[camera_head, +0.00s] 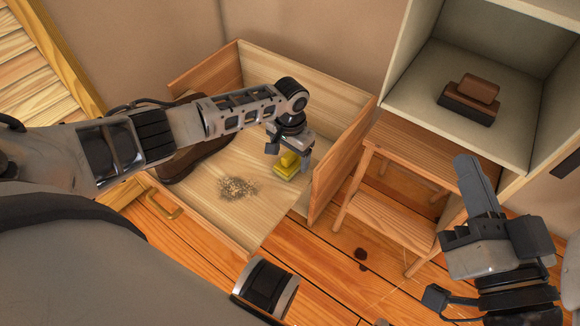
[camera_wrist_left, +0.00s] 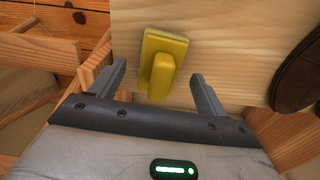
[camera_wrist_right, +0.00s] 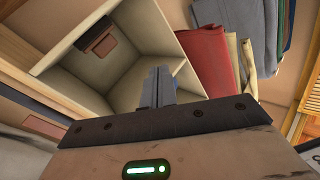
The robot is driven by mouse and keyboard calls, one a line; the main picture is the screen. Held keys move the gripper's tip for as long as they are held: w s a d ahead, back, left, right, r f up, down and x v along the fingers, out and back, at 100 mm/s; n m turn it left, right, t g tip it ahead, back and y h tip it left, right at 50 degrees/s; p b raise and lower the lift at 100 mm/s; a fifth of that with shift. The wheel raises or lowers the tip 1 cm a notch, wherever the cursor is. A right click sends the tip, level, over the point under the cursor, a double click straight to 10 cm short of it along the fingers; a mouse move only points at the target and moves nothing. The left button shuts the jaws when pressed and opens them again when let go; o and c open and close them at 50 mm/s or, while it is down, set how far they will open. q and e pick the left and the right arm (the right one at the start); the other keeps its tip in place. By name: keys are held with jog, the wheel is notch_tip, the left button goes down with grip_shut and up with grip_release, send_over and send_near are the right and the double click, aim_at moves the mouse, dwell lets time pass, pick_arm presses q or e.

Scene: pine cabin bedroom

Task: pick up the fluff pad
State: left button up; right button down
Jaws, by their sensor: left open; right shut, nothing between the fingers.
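The fluff pad appears to be the yellow block with a raised grip (camera_head: 286,167), lying on the pale wooden floor of an open drawer (camera_head: 262,205). It also shows in the left wrist view (camera_wrist_left: 163,55), between and just beyond the fingertips. My left gripper (camera_head: 291,158) reaches down into the drawer above the pad and is open, with nothing held; its fingers partly hide the pad. My right gripper (camera_head: 476,185) is shut and empty, off to the right in front of the shelf unit. Its closed fingers show in the right wrist view (camera_wrist_right: 158,88).
A patch of brown crumbs or fluff (camera_head: 238,188) lies in the drawer. A dark brown shoe (camera_head: 195,152) is at its left side. The drawer's right wall (camera_head: 340,165) stands close to my left gripper.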

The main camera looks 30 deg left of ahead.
pick_arm(q)
jog(key=shift+f, duration=0.55)
jog(key=c, duration=1.1)
jog(key=shift+o, duration=0.2)
pick_arm(e)
jog(key=shift+w+d+r+n+t, duration=0.15)
jog(key=shift+w+r+n+t, duration=0.1)
jog(key=shift+r+n+t, duration=0.4)
pick_arm(q)
jog(key=shift+r, duration=0.15)
pick_arm(e)
jog(key=shift+r, duration=0.15)
